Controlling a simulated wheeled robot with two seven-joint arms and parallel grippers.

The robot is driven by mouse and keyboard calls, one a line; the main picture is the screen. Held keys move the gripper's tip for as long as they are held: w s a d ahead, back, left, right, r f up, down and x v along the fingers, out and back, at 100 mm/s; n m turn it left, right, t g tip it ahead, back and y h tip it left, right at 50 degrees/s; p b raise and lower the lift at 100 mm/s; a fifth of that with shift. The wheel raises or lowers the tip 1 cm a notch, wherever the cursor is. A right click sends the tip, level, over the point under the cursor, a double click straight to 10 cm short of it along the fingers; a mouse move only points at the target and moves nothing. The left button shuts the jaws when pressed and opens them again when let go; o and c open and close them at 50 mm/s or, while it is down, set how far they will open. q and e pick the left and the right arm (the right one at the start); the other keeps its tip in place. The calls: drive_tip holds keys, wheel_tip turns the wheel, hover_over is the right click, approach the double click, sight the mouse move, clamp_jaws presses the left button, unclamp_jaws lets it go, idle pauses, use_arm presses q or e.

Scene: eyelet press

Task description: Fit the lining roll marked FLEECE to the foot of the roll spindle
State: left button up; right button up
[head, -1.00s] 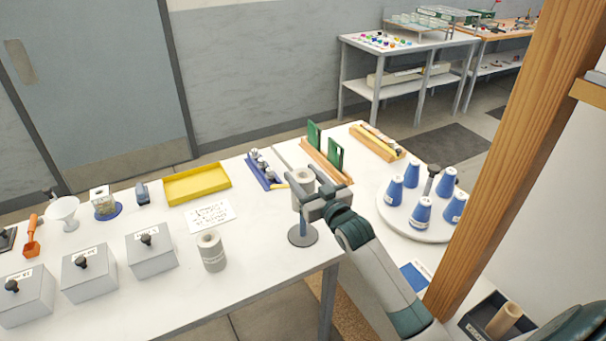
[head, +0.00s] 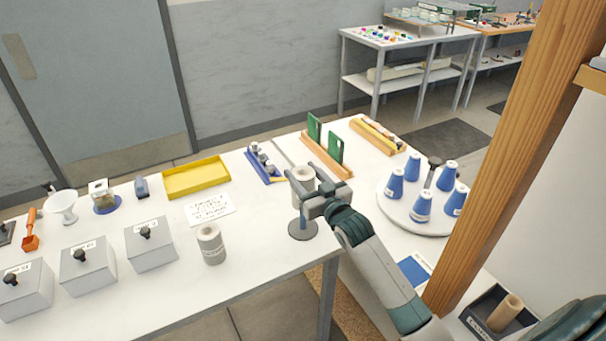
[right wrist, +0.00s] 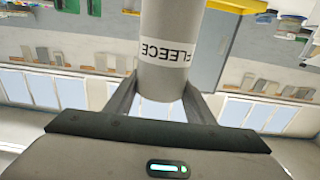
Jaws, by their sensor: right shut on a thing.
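My right gripper (head: 313,198) is shut on a pale grey roll (head: 303,177) above the front right of the white table. In the right wrist view the roll (right wrist: 165,75) fills the space between the fingers, and its label reads FLEECE. Below it stands the roll spindle, with a dark round foot (head: 302,231) on the table. The roll is above this foot, with a gap between them. The gripper hides part of the spindle, and I cannot tell how far its rod is inside the roll. My left gripper is not in view.
A second pale roll (head: 210,244) stands upright left of the spindle. Behind are a yellow tray (head: 196,178), a blue rack (head: 265,167) and a wooden holder with green plates (head: 326,157). A turntable with blue cones (head: 422,206) is to the right. A wooden post (head: 500,150) stands at right.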

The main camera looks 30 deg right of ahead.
drive_tip(key=shift+p, duration=0.65)
idle(1.3)
drive_tip(key=shift+f, duration=0.4)
idle(0.7)
drive_tip(key=shift+p, duration=0.5)
idle(2.0)
drive_tip(key=shift+f+b, duration=1.1)
drive_tip(key=shift+f, duration=0.65)
idle(0.7)
